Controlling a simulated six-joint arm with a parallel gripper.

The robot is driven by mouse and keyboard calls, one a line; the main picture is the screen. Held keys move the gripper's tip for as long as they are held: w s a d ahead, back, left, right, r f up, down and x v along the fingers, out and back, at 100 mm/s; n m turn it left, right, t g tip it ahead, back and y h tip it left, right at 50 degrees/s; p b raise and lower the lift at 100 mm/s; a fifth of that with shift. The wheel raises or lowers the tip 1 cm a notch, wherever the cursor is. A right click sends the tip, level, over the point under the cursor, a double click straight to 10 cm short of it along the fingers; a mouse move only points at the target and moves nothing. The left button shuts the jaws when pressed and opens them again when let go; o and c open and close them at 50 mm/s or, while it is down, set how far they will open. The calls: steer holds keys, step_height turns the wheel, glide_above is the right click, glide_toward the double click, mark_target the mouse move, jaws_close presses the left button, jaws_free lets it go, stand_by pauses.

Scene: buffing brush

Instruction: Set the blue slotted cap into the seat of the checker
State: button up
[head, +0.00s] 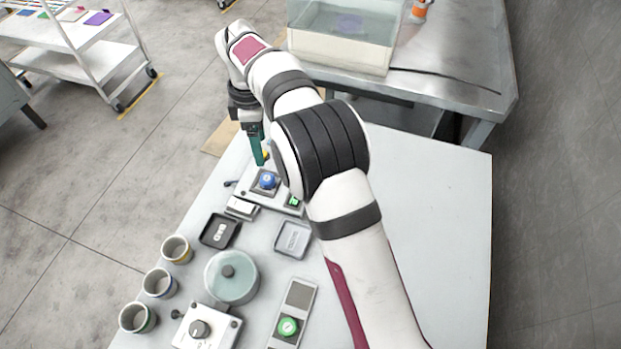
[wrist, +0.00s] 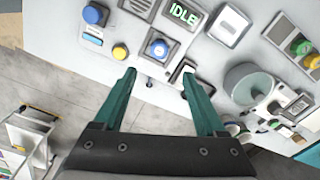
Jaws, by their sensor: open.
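The checker (wrist: 128,33) is a pale panel with a green IDLE display (wrist: 183,12). A round blue cap (wrist: 158,48) with a pale mark on top stands over its dark square seat; how deep it sits I cannot tell. The same cap (head: 268,180) shows in the head view, just beyond my fingertips. In the head view my gripper (head: 258,163) points down beside the checker.
A dark tray (head: 220,231), a pale tray (head: 293,238), a turquoise disc (head: 232,275), a knob box (head: 207,329) and a green-capped plate (head: 288,326) stand nearer the camera. Several cups (head: 176,248) line the left edge. The table's right side is clear.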

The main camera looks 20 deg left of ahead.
steer(key=s+d+r+m, duration=0.2)
steer(key=d+r+m, duration=0.25)
steer(key=d, duration=0.25)
steer(key=s+d+r+m+y, duration=0.1)
steer(key=s+d+r+m, duration=0.15)
steer(key=d+m, duration=0.35)
steer(key=s+d+r+m, duration=0.2)
steer(key=d+r+m, duration=0.15)
steer(key=d, duration=0.55)
steer(key=s+d+f+m, duration=0.1)
steer(key=s+d+m, duration=0.4)
steer(key=s+m, duration=0.2)
steer(key=s+d+f+m, duration=0.2)
steer(key=s+d+m, duration=0.3)
steer(key=s, duration=0.6)
steer(key=shift+s+f+m+y, duration=0.3)
steer(key=shift+s+m+y, duration=0.1)
steer(key=shift+m, duration=0.6)
